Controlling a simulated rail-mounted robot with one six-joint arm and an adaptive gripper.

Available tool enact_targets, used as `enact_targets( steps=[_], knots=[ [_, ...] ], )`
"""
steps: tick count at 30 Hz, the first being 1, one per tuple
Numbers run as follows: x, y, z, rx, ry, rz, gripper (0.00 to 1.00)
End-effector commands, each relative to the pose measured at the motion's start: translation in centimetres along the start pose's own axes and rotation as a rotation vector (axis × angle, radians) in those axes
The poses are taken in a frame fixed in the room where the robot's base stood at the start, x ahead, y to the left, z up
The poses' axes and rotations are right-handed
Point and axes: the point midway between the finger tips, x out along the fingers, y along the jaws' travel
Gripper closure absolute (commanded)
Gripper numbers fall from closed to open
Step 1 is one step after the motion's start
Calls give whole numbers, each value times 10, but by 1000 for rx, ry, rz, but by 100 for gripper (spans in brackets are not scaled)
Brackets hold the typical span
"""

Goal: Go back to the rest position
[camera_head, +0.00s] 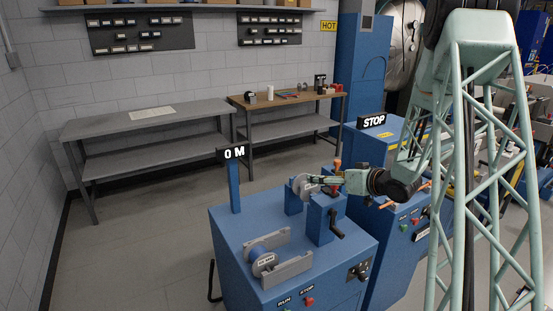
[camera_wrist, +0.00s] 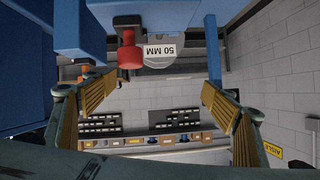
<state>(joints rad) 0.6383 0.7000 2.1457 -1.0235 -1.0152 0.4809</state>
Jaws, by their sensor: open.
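My gripper (camera_head: 325,182) is at the top of the blue machine (camera_head: 238,238), beside the grey spool (camera_head: 302,187) that sits between two blue uprights. In the wrist view my gripper (camera_wrist: 158,85) has its two yellow-padded fingers wide apart with nothing between them. That view is upside down. A round disc (camera_wrist: 158,62) with a "50 MM" label and a red knob (camera_wrist: 130,54) show beyond the fingertips. I cannot tell from the head view whether the fingers touch the spool.
A second spool (camera_head: 262,258) lies in a grey cradle at the machine's front left. A "0 M" sign (camera_head: 234,153) stands on a post, and a black crank (camera_head: 336,224) sticks out. Another blue cabinet with a STOP sign (camera_head: 373,121) stands behind. Open floor (camera_head: 130,245) lies left.

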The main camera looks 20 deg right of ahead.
Motion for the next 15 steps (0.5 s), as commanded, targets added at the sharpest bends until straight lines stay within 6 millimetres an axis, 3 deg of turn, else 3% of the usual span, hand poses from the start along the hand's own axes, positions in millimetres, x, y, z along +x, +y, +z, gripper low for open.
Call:
enact_targets(
  steps=[15],
  knots=[
    [-4,-7,-15,-32,-27,42,22]
  ],
)
